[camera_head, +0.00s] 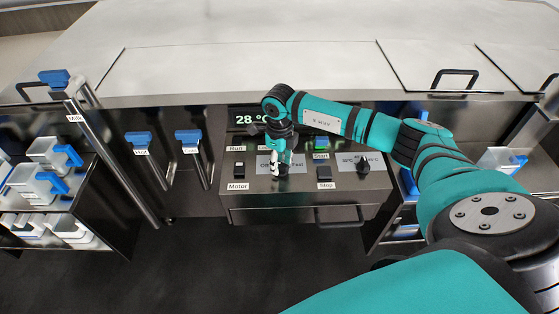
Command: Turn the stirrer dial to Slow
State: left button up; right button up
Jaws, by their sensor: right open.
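The control panel (304,187) is set in the counter front, with a display (245,119) reading 28 °C. The stirrer dial is mostly hidden behind my right gripper (279,172); parts of its label (297,167) show "O" at the left and "Fast" at the right. I cannot read where the dial points. My right gripper is open and points down at the dial's place, with its fingers at or very close to the dial. I cannot tell whether they touch it. My left gripper is not in view.
Blue-handled valves (188,137) stand at the left. Shelves with white containers (48,186) are farther left. The counter top is clear.

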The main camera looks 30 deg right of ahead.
jog(key=shift+c, duration=0.2)
grip_shut()
jog(key=shift+m, duration=0.3)
jog(key=m, duration=0.3)
jog(key=shift+d+m, duration=0.15)
jog(key=shift+m, duration=0.15)
jog(key=shift+d+m, duration=0.1)
jog(key=shift+m, duration=1.6)
jog(key=shift+o, duration=0.2)
grip_release()
